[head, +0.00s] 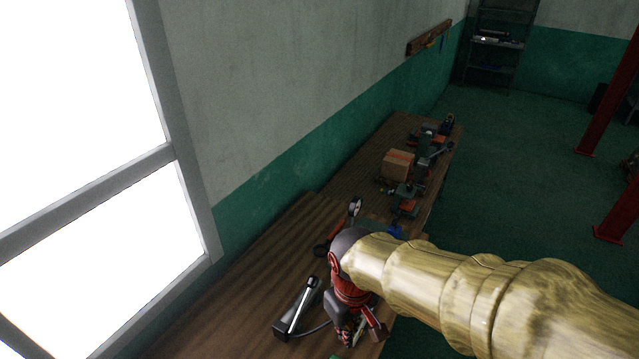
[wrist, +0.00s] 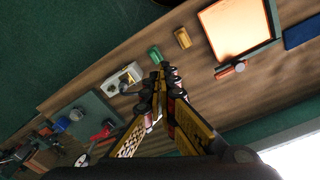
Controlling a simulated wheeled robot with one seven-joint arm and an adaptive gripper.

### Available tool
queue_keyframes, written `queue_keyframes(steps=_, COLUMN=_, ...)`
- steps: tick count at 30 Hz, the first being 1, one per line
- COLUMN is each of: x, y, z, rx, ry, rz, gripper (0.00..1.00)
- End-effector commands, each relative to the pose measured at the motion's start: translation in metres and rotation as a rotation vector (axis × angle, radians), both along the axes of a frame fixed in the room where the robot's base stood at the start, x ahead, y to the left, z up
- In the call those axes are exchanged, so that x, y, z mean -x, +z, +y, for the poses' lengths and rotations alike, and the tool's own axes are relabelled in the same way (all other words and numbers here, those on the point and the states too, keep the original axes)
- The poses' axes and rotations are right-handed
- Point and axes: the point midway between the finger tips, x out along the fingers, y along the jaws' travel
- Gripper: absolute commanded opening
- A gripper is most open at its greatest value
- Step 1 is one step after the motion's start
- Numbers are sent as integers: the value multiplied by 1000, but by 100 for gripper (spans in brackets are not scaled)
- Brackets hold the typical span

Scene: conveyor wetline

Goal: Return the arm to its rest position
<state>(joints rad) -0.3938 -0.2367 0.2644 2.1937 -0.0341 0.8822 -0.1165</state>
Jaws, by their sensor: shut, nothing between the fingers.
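My gripper (head: 358,330) shows in the head view at the bottom centre, at the end of my gold-sleeved arm, over the near part of the wooden bench (head: 240,285). In the wrist view, my gripper's fingers (wrist: 166,72) are drawn together at the tips, with nothing held between them. The tips show over the bench top, close to a small green block (wrist: 155,55) and a yellow block (wrist: 182,37). The gap between tips and bench cannot be judged. In the head view my arm hides part of the bench's right edge.
A black-and-silver tubular item (head: 298,308) lies left of my gripper. Farther along stand a cardboard box (head: 397,165) and several tools. The wrist view shows a bright orange-and-white panel (wrist: 235,30) and a pale box (wrist: 122,80). A window (head: 95,190) borders the left; green floor (head: 510,160) is open at right.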

Motion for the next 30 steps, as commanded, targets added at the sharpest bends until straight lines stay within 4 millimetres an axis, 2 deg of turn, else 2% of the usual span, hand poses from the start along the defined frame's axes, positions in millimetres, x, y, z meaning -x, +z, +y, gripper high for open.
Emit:
queue_keyframes(steps=1, x=8, y=-6, z=-16, rx=-20, ry=-70, rz=-35, gripper=0)
queue_keyframes(steps=6, x=36, y=-6, z=-58, rx=-82, ry=-267, rz=-146, gripper=0)
queue_keyframes(steps=12, x=63, y=-13, z=-100, rx=-136, ry=-411, rz=-308, gripper=0)
queue_keyframes(steps=15, x=68, y=-10, z=-115, rx=-150, ry=-461, rz=-384, gripper=0)
queue_keyframes(steps=21, x=69, y=-9, z=-130, rx=-152, ry=-512, rz=-440, gripper=0)
queue_keyframes(steps=30, x=69, y=-8, z=-132, rx=-151, ry=-516, rz=-439, gripper=1)
